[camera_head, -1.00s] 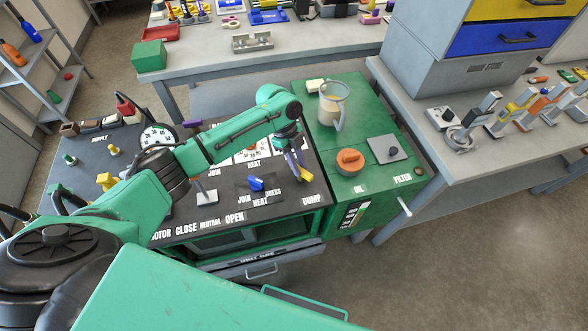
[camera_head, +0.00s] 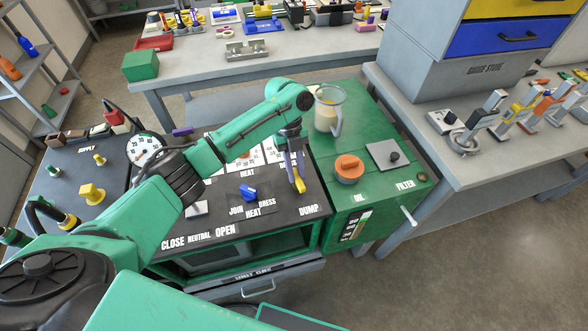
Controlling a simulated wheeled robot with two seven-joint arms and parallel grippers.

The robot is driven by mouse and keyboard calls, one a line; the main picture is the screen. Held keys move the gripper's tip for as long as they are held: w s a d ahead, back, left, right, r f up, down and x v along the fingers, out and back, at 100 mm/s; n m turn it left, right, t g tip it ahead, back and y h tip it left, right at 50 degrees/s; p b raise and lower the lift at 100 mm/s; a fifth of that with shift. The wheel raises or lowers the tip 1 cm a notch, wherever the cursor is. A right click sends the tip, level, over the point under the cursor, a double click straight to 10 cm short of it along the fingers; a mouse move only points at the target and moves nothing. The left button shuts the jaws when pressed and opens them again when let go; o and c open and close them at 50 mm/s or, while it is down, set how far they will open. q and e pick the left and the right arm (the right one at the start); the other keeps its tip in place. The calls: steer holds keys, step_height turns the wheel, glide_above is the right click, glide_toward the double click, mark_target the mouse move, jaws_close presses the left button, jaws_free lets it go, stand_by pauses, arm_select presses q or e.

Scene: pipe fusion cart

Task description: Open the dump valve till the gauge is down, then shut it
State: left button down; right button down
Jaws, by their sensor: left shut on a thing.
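The yellow dump valve handle (camera_head: 300,185) stands at the right end of the black panel, just behind the DUMP label. My left gripper (camera_head: 296,172) comes down over it from above and is shut on it; the fingers hide its upper part. The handle points toward the panel's front edge. My right gripper is not in view.
A blue knob (camera_head: 248,191) sits on the panel left of the handle. The green oil unit to the right carries an orange cap (camera_head: 349,168), a clear jug (camera_head: 328,112) and a grey filter plate (camera_head: 383,154). Floor at the lower right is clear.

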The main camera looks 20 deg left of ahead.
arm_select(q)
steer(key=shift+d, duration=0.1)
steer(key=c, duration=0.8)
jaws_free()
steer(key=shift+o, duration=0.2)
steer(key=shift+d+f, duration=0.1)
steer(key=shift+d, duration=0.2)
steer(key=shift+s, duration=0.3)
steer(key=shift+a+r, duration=0.15)
steer(key=shift+r, duration=0.25)
steer(key=v, duration=1.4)
steer(key=shift+w+b, duration=0.3)
steer(key=shift+w, duration=0.1)
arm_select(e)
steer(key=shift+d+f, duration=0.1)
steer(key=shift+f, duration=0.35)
